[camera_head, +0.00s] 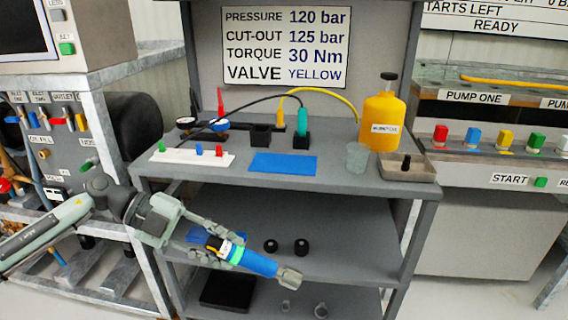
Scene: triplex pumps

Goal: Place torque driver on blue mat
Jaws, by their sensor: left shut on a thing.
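The blue torque driver (262,264) has a green band, a dark and orange end and a grey tip. My left gripper (232,256) is shut on it and holds it tilted, tip down to the right, in front of the shelf unit and below its top. The blue mat (284,163) lies flat and bare on the middle of the top shelf, above and behind the gripper. My right gripper does not show.
On the top, a white strip (192,157) with small coloured pieces lies left of the mat. A clear cup (357,157), yellow bottle (383,115) and metal tray (407,172) stand right. A black block (260,135) and teal-topped holder (301,127) stand behind. Two black round parts (286,247) sit on the middle shelf.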

